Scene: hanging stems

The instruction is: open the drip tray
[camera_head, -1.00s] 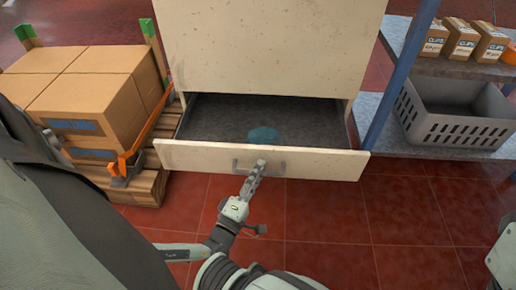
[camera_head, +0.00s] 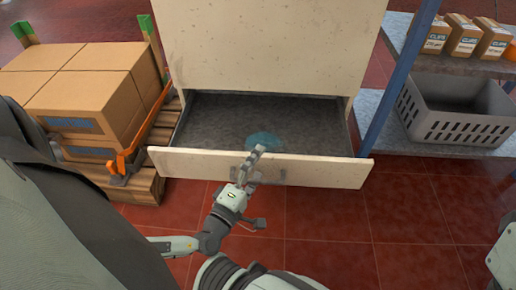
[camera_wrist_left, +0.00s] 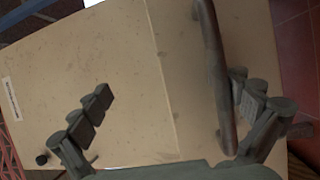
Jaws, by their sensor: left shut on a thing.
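The drip tray (camera_head: 320,168) is a wide cream-fronted drawer at the bottom of a cream cabinet. It stands pulled out towards me, with its dark grey inside showing. A translucent blue patch (camera_head: 262,139) lies on its floor. The tray's grey bar handle (camera_head: 279,177) is on the front, and it also shows in the left wrist view (camera_wrist_left: 214,75). My right gripper is not in view.
Cardboard boxes (camera_head: 85,95) on a wooden pallet (camera_head: 140,187) stand close to the tray's left. On the right, a blue-posted shelf (camera_head: 385,100) holds a grey crate (camera_head: 460,130) and small boxes (camera_head: 465,37). The red tiled floor (camera_head: 340,220) before the tray is clear.

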